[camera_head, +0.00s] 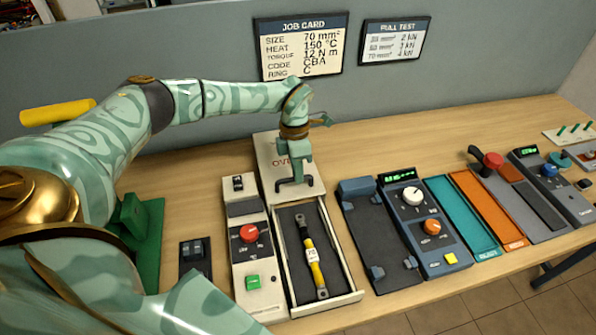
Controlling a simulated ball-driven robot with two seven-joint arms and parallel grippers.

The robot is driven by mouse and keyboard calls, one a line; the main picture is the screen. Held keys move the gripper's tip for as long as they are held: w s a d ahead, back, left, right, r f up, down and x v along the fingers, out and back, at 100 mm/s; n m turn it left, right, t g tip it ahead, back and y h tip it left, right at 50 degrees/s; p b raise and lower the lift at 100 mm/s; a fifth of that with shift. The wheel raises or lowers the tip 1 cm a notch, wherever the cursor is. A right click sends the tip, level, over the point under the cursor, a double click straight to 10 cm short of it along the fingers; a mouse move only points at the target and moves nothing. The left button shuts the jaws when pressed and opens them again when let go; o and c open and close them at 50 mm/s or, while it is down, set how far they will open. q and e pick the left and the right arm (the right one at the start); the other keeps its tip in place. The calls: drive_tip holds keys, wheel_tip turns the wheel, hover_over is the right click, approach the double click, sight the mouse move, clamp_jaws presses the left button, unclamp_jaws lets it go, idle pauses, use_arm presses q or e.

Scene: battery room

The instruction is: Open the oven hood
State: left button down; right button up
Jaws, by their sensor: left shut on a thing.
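The oven is a cream unit with a control panel (250,245) on its left and an open-topped dark bay (292,275) beside it. Its cream hood (270,150), with red lettering partly hidden by my gripper, sits at the back of the bay. A cable with a yellow sleeve marked 70 (314,264) lies uncovered in the bay. My left gripper (296,178) points down over the hood and is shut on its dark handle (297,183). The fingertips are small and partly merge with the handle. My right gripper is not in view.
Right of the oven stand a dark cradle (372,238), a blue control unit (434,230), teal (462,215) and orange (487,205) trays, and a grey lever machine (525,205). A job card (302,47) hangs on the wall behind. Bare table lies behind the units.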

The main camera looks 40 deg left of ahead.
use_arm(q)
drive_tip(key=c, duration=1.5)
unclamp_jaws()
drive_tip(key=shift+o, duration=0.2)
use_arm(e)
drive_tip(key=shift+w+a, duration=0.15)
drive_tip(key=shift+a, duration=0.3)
